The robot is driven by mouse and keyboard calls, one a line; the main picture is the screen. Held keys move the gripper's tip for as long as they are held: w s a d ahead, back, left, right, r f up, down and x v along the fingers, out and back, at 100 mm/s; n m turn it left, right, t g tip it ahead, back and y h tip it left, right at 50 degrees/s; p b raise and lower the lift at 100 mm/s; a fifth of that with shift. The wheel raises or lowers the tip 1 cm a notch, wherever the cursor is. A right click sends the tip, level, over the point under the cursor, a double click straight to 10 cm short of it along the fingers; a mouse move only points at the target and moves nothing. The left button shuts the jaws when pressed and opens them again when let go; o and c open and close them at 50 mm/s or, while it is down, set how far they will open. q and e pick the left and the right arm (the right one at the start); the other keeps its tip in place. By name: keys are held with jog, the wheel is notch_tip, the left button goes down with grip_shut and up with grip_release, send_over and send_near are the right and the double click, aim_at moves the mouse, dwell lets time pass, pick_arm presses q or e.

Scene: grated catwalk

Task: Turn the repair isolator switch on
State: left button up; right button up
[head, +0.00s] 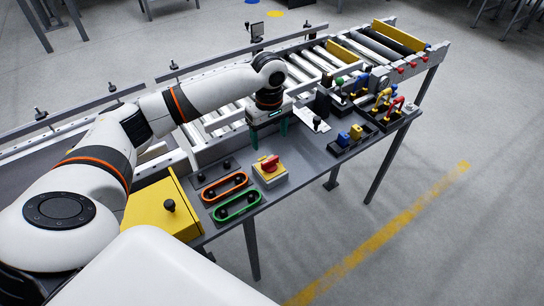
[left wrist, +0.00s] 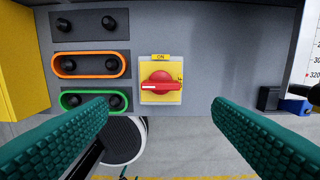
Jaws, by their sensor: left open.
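The repair isolator switch (head: 269,170) is a red rotary handle on a yellow square plate, set on the grey panel. In the left wrist view the switch (left wrist: 161,86) is near the middle, its red handle lying about horizontal, with a yellow "ON" label above the plate. My left gripper (head: 268,126) is above the panel, beyond the switch in the head view. Its green fingers (left wrist: 163,135) are wide apart on either side of the switch in the wrist view and touch nothing. My right gripper is not in view.
Orange-ringed (head: 225,187) and green-ringed (head: 237,206) knob pairs lie left of the switch, beside a yellow box (head: 160,207). Blue and yellow blocks (head: 349,135) and a tray with red and yellow handles (head: 388,108) stand to the right. A roller conveyor (head: 310,65) runs behind.

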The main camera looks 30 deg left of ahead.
aim_at(270, 160)
pick_arm(q)
notch_tip(270, 160, down, 10)
jog(key=shift+r, duration=0.1)
dwell(0.4)
